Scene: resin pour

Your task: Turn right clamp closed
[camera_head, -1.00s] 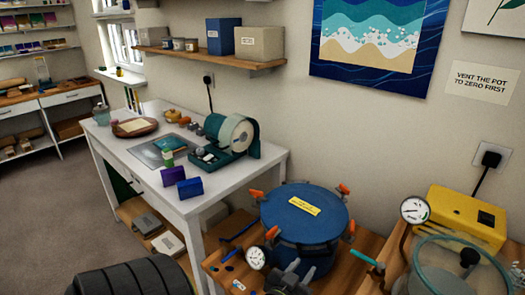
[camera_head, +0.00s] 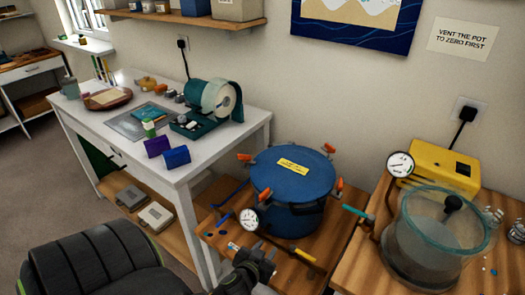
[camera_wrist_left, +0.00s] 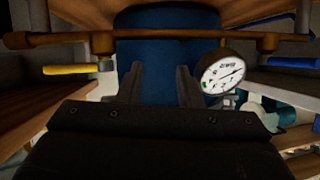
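The blue pressure pot (camera_head: 290,190) stands on a wooden bench with its lid on and a yellow label on top. My left gripper (camera_head: 255,266) is low in front of the pot, apart from these clamps. In the left wrist view its two fingers (camera_wrist_left: 158,75) are spread and empty, facing the pot's blue wall (camera_wrist_left: 160,52). My right gripper is out of view.
A round gauge (camera_head: 249,219) is close to my left gripper, with a pipe and yellow-handled valve (camera_head: 303,253) beside it. A clear chamber (camera_head: 437,235) and yellow pump (camera_head: 440,168) stand right. A white table (camera_head: 110,95) with tools is left.

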